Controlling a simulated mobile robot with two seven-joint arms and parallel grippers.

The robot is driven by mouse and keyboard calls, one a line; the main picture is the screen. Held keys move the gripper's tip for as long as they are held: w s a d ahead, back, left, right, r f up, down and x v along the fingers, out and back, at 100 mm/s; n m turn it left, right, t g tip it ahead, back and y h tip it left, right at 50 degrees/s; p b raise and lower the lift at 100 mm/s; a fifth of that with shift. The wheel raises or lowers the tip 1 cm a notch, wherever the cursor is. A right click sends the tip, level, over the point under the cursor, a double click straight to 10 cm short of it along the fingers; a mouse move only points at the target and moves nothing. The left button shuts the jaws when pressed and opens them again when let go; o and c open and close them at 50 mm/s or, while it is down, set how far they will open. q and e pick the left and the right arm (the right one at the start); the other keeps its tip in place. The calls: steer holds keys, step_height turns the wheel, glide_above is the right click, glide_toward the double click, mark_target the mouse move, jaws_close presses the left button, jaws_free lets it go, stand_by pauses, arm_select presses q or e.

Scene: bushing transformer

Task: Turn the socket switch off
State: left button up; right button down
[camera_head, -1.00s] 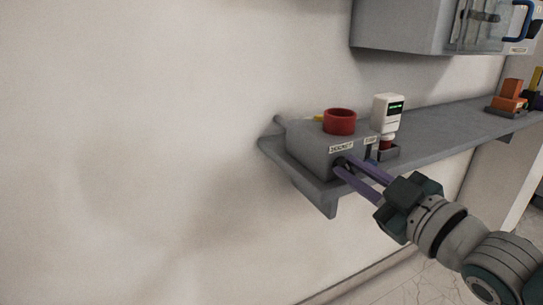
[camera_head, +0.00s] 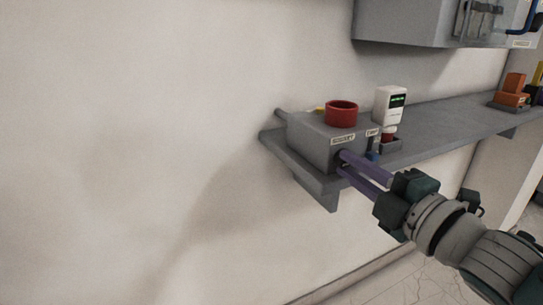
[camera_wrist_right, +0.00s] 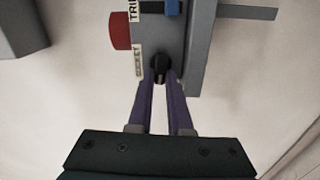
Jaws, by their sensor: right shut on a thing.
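The grey socket box (camera_head: 318,140) stands on the left end of the wall shelf, with a red round part on top and a "SOCKET" label on its front. The black socket switch (camera_wrist_right: 160,66) is a small knob under that label in the right wrist view. My right gripper (camera_head: 342,162) reaches the front of the box, its two purple fingers shut on the switch. The fingertips (camera_wrist_right: 161,78) sit on both sides of the knob in the right wrist view. In the head view the fingers mostly hide the switch. My left gripper is not in view.
A white device with a dark green screen (camera_head: 390,106) stands on the shelf (camera_head: 450,125) right of the box. Orange blocks (camera_head: 513,90) sit farther right. A grey cabinet (camera_head: 400,22) hangs above. A blue part (camera_wrist_right: 173,7) is on the box beside the switch.

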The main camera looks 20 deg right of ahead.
steer(key=shift+n, duration=0.6)
steer(key=c, duration=0.8)
jaws_free()
steer(key=shift+c, duration=0.2)
steer(key=s, duration=1)
steer(key=shift+d+p, duration=0.4)
